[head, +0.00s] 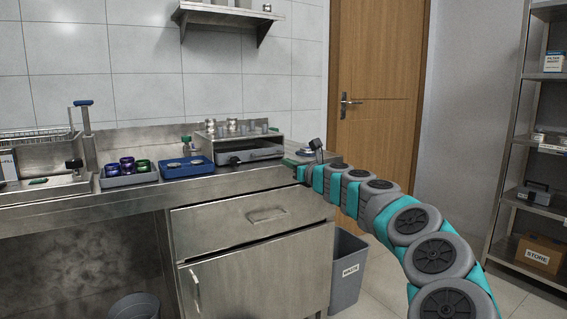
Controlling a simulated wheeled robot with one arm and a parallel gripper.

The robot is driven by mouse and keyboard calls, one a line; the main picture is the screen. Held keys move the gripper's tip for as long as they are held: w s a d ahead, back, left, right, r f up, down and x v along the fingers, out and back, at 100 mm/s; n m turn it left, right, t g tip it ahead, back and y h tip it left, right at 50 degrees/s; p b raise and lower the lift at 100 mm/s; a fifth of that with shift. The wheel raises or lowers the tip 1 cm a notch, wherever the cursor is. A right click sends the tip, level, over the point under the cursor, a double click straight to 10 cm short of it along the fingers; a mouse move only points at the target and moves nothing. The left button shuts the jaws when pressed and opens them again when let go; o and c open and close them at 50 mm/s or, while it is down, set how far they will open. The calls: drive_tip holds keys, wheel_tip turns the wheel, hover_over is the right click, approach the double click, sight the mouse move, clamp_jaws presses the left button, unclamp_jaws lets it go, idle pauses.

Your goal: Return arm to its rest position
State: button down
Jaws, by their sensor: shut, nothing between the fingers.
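My arm reaches from the lower right of the head view up to the right end of the steel counter (90,202). My gripper (289,164) is at its far end, small and partly hidden by the arm's own links. It is shut with nothing in it, over or beside the counter's right end. I cannot tell whether it touches the counter.
On the counter stand a steel box (240,149) with small metal items on top, a blue tray (187,171) and a grey tray (128,180) of purple and green pieces. A waste bin (347,275) stands below my arm. A shelf rack (508,140) is at right.

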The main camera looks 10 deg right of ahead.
drive_tip(key=s+a+r+n+g+y, duration=0.2)
drive_tip(key=s+a+n+g+y, duration=0.3)
drive_tip(key=s+a+n, duration=0.9)
drive_tip(key=s+a+f+n+g, duration=0.3)
drive_tip(key=s+a+f, duration=0.15)
drive_tip(key=s, duration=0.25)
drive_tip(key=s+a+f+n+g, duration=0.25)
drive_tip(key=s+a+n, duration=0.2)
drive_tip(key=s, duration=0.35)
drive_tip(key=s+f+n+g+h, duration=0.2)
drive_tip(key=s+f+n+h, duration=0.15)
drive_tip(key=s+f, duration=0.55)
drive_tip(key=s+d+f+n+g+h, duration=0.3)
drive_tip(key=s+d+f, duration=0.4)
drive_tip(key=s, duration=0.5)
drive_tip(key=s+d+f+n+g+h, duration=0.3)
drive_tip(key=s+d+f, duration=0.5)
drive_tip(key=s, duration=0.4)
drive_tip(key=shift+s+d+f+n+h, duration=0.15)
drive_tip(key=shift+d+f+n+h, duration=0.15)
drive_tip(key=shift+d+n+h, duration=0.35)
drive_tip(key=shift+a+g, duration=0.1)
drive_tip(key=shift+g, duration=0.15)
